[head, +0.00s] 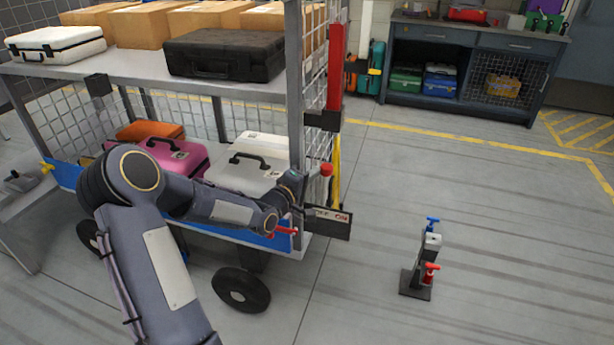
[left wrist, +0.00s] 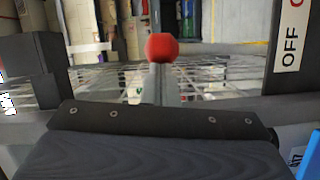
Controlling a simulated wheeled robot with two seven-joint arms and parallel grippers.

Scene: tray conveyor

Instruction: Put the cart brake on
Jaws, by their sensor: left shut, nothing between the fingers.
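The cart (head: 97,71) stands at the left of the head view. At its near right corner is the brake lever with a red ball knob (head: 326,170), above a dark plate (head: 340,228) marked OFF and ON. My left gripper (head: 300,198) is shut and empty, just left of and slightly below the knob. In the left wrist view the red knob (left wrist: 161,47) tops a grey lever straight ahead, beyond the dark gripper body. The OFF label (left wrist: 291,42) is at the right there. I cannot tell whether the gripper touches the lever. My right gripper is not in view.
Cardboard boxes (head: 145,27) and cases (head: 222,55) load the cart's shelves. A post with blue and red handles (head: 431,250) stands on the floor at right. A workbench (head: 470,60) is at the back. The floor right of the cart is mostly clear.

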